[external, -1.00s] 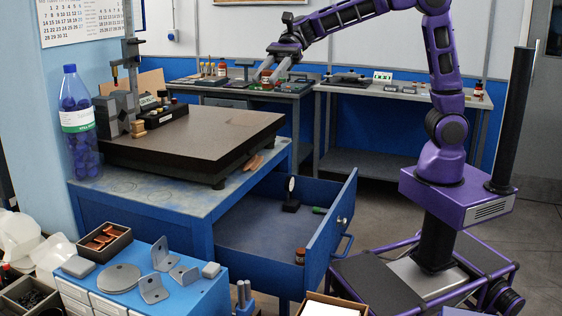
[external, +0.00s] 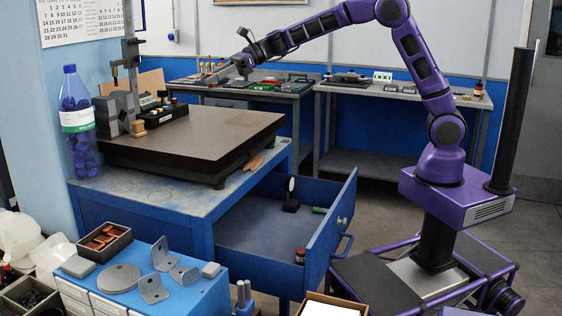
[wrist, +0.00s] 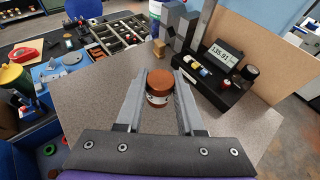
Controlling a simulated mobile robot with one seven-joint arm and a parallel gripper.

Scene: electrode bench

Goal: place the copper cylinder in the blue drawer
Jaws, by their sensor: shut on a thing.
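The cylinder is too small to make out clearly in the external view. The blue drawer (external: 328,240) stands pulled open under the blue table, well to the right of and nearer the camera than my gripper.
A dark surface plate (external: 190,140) lies on the blue table (external: 205,240) with a height gauge and a readout box (wrist: 215,75) on it. A tall bottle (external: 78,120) stands left. The back bench (external: 390,90) holds several small items. The drawer's middle floor is clear.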

